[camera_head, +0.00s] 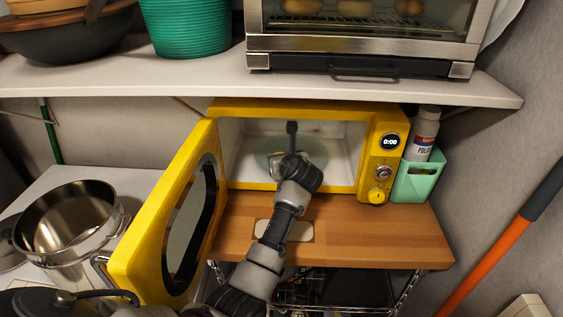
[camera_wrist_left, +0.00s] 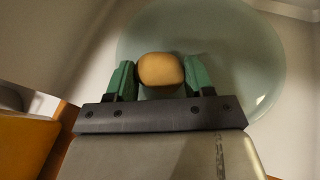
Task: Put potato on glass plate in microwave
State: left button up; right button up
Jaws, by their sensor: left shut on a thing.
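The yellow microwave (camera_head: 384,120) stands with its door (camera_head: 148,262) swung open to the left. Its round glass plate (camera_head: 265,157) lies inside on the white floor, partly hidden by my arm. In the left wrist view the glass plate (camera_wrist_left: 240,50) fills much of the background. My left gripper (camera_head: 278,163) reaches into the cavity over the plate. In the wrist view its green fingers (camera_wrist_left: 161,80) are closed on the sides of the tan potato (camera_wrist_left: 160,68). The potato appears over the plate; I cannot tell whether it touches it. My right gripper is not in view.
The microwave sits on a wooden board (camera_head: 400,235). A green holder (camera_head: 420,178) with a white bottle (camera_head: 424,130) stands to its right. A metal pot (camera_head: 68,220) is left of the door. A shelf (camera_head: 200,82) with a toaster oven (camera_head: 362,35) hangs above.

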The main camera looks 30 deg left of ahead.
pick_arm(q)
jog(key=o, duration=1)
jog(key=shift+f, duration=0.2)
jog(key=shift+r, duration=0.15)
jog(key=b+v, duration=0.1)
jog(key=v, duration=1.1)
